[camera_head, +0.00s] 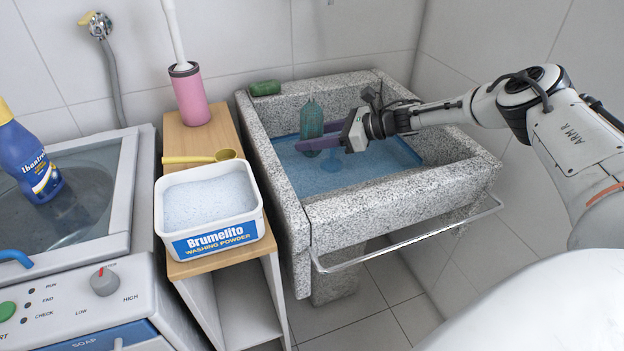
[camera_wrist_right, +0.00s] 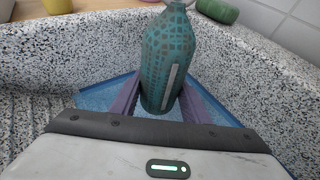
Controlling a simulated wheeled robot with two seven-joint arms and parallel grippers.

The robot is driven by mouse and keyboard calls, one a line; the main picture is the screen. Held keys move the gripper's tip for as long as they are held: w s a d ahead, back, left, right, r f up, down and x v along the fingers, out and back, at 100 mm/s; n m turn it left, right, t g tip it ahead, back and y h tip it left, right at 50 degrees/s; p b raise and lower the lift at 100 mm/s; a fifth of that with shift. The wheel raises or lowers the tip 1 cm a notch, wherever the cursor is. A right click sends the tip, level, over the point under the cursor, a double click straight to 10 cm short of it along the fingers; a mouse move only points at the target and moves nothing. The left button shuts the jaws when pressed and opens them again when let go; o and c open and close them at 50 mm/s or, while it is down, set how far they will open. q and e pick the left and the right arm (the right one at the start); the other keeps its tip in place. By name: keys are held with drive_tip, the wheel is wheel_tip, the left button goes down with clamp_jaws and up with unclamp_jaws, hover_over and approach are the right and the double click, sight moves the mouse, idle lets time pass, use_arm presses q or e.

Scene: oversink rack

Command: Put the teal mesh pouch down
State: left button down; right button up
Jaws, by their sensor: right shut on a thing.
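The teal mesh pouch (camera_head: 311,119) is bottle-shaped and upright inside the stone sink. It also shows in the right wrist view (camera_wrist_right: 166,62), between the purple fingers. My right gripper (camera_head: 315,143) reaches in from the right and is shut on the pouch's lower part. The pouch's base is over the blue sink bottom; I cannot tell whether it touches. My left gripper is not in view.
The granite sink (camera_head: 400,198) has raised walls and a metal rail (camera_head: 410,236) in front. A green soap bar (camera_head: 265,88) lies on its back left rim. A washing powder tub (camera_head: 209,207) and pink brush holder (camera_head: 189,95) stand on the wooden shelf to the left.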

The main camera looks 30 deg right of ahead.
wheel_tip(320, 180, down, 4)
drive_tip(key=shift+f+b, duration=0.1)
drive_tip(key=shift+b, duration=0.4)
wheel_tip(320, 180, down, 3)
drive_tip(key=shift+f+b, duration=0.2)
drive_tip(key=shift+b, duration=0.45)
drive_tip(key=shift+f, duration=0.2)
drive_tip(key=shift+r, duration=0.1)
drive_tip(key=shift+f+b, duration=0.55)
drive_tip(key=shift+f, duration=0.15)
drive_tip(key=shift+r, duration=0.1)
drive_tip(key=o, duration=1.1)
